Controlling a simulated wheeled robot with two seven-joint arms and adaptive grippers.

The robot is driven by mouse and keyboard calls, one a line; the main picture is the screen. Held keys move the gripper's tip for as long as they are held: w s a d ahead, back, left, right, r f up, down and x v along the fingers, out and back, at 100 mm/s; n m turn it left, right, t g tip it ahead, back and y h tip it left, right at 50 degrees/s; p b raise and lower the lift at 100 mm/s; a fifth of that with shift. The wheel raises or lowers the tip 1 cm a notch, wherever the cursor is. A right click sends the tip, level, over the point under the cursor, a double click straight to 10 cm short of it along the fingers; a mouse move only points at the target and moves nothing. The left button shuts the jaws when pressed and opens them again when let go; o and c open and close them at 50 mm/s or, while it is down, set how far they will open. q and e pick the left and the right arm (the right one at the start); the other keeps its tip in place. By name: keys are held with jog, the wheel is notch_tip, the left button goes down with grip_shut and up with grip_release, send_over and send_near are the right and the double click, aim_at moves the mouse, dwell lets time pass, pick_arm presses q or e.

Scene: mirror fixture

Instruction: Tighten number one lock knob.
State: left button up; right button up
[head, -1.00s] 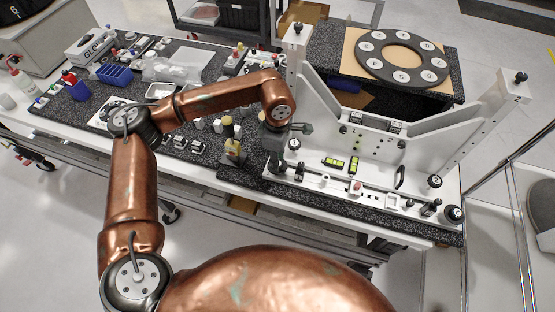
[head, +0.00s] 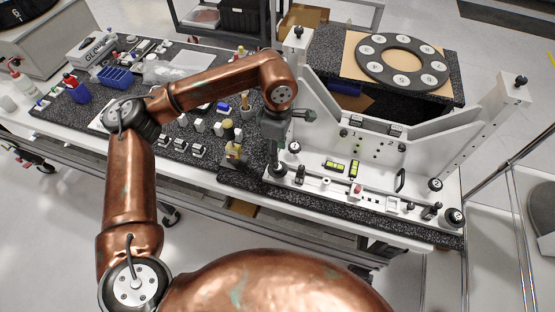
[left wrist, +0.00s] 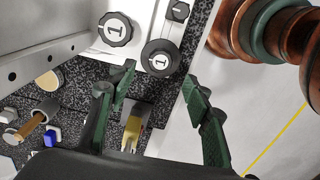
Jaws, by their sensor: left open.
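The white mirror fixture (head: 372,150) stands on the granite table. At its left end, my left gripper (head: 278,160) points down over the base. In the left wrist view, two black round knobs with white faces marked 1 show: a near knob (left wrist: 160,58) and a farther knob (left wrist: 115,29). My left gripper (left wrist: 160,88) is open, its green fingers apart, with the near knob just beyond the gap; I see no clear contact. In the head view the farther knob (head: 295,146) shows right of the gripper; the near one is mostly hidden. My right gripper is out of view.
Knobs marked 2 (head: 453,217) sit at the fixture's right end. A yellow-and-black tool (head: 232,140) stands just left of my gripper. Small parts and a blue bin (head: 115,76) crowd the table's left. A numbered black ring (head: 402,62) lies behind the fixture.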

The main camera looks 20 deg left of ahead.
pick_arm(q)
notch_tip(320, 180, up, 6)
jog(key=shift+f, duration=0.15)
dwell(0.6)
